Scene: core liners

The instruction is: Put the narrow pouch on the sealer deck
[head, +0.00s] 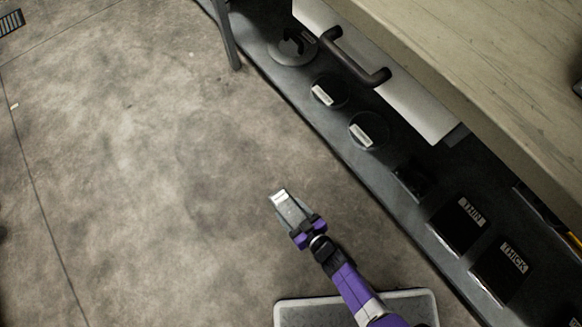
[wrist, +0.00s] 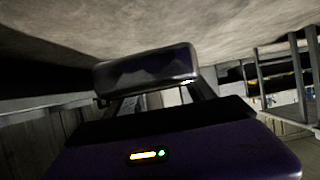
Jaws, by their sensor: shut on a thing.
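My gripper (head: 304,224) is held out over the bare floor, to the left of the dark shelf. It is shut on a small, flat, grey pouch (head: 288,208) with a pale end, which I take for the narrow pouch. In the wrist view the pouch (wrist: 147,70) looks dark and glossy and lies across the fingertips. It touches nothing but the gripper. I cannot make out the sealer deck for certain in either view.
A black handle (head: 355,58) sits on a pale panel below a wooden top (head: 490,60). The floor (head: 130,150) is mostly clear.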

